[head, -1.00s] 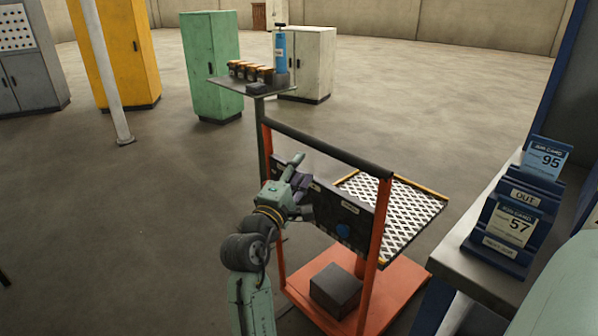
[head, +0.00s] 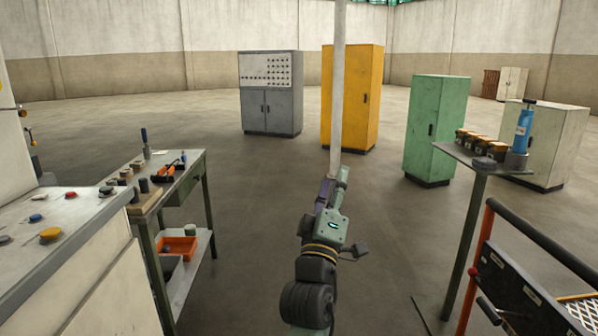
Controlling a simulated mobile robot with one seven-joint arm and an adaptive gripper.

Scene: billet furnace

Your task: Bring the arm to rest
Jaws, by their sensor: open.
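My gripper (head: 335,185) is in the middle of the head view, at the end of my arm, which reaches up from the bottom edge. Its fingers point away from me over bare floor, in front of a white post (head: 338,90). The jaws are open and I see nothing between them. It touches nothing that I can make out.
A control console (head: 60,245) and a tool bench (head: 190,175) stand at left. An orange-framed cart (head: 470,265) and a small stand (head: 455,152) with batteries and a blue bottle (head: 523,130) are at right. Grey (head: 270,110), yellow (head: 365,95) and green (head: 425,130) cabinets stand behind. The middle floor is clear.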

